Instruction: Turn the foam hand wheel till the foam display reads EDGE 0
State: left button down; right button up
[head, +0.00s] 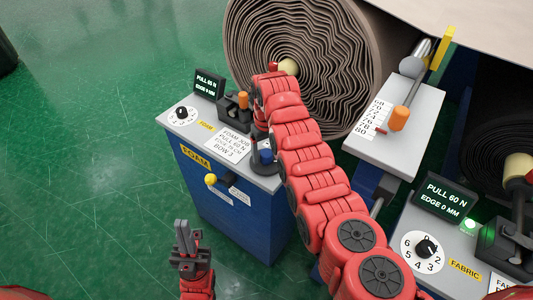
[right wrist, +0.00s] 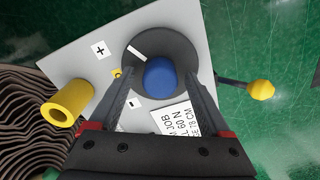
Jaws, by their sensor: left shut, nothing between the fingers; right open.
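The foam hand wheel is a dark disc with a blue hub (right wrist: 160,77) and a white mark at its upper left. In the head view the wheel (head: 264,160) sits on the foam cabinet's top, partly covered by my right arm. In the right wrist view my right gripper (right wrist: 158,85) is open, its fingers on either side of the blue hub over the disc; contact cannot be told. The foam display (head: 208,84) reads PULL 60 N and an EDGE value whose digit is too small to be sure of. My left gripper (head: 182,226) is shut and empty, low in front of the cabinet.
Plus (right wrist: 101,50) and minus signs flank the wheel. A yellow-knobbed lever (head: 211,180) juts from the cabinet front. A large foam roll (head: 330,60) stands behind. The fabric display (head: 446,194) at right reads EDGE 0 MM.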

notch_tip(320, 180, up, 11)
jog(key=b, duration=0.2)
notch_tip(320, 180, up, 6)
jog(key=p, duration=0.5)
send_over(267, 152)
jog(key=shift+s, duration=0.1)
jog(key=shift+a+f, duration=0.1)
jog(key=shift+f, duration=0.05)
